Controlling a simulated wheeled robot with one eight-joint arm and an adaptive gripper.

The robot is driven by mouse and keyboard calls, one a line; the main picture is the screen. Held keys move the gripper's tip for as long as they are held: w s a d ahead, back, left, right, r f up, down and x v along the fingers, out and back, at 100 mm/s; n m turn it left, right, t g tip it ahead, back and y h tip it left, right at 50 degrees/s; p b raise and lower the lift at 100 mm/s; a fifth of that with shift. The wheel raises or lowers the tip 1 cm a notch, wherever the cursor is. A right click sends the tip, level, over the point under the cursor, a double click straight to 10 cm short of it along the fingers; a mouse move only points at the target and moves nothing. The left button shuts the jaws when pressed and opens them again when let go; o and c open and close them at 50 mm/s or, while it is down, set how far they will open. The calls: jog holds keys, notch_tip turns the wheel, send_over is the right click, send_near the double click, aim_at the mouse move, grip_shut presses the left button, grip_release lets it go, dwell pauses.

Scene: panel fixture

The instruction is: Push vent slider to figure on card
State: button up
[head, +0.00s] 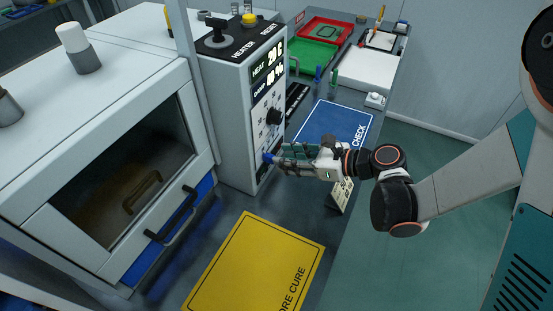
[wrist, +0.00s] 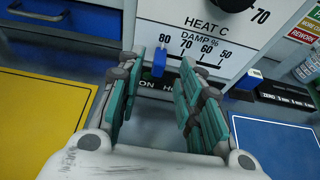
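The vent slider is a small blue tab (wrist: 158,62) on the white panel face (wrist: 190,30), just below the "80" end of the DAMP % scale. The scale also shows 70, 60 and 50 to its right. In the head view the blue tab (head: 268,157) shows at my fingertips. My gripper (wrist: 158,78) is open, with one finger left of the tab and one right of it, and gaps on both sides. In the head view my gripper (head: 279,155) reaches the panel's lower part. A small card (head: 342,196) stands behind my wrist, partly hidden; its figure is unreadable.
A black knob (head: 274,117) sits above the slider, below lit HEAT and DAMP displays (head: 267,72). A yellow mat (head: 255,265) and a blue CHECK mat (head: 333,125) lie on either side. A glass-fronted cabinet (head: 125,170) stands left. Trays and papers are at the back.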

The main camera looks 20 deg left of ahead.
aim_at(269, 158)
jog(key=shift+b+x, duration=0.4)
jog(key=shift+x, duration=1.65)
grip_shut()
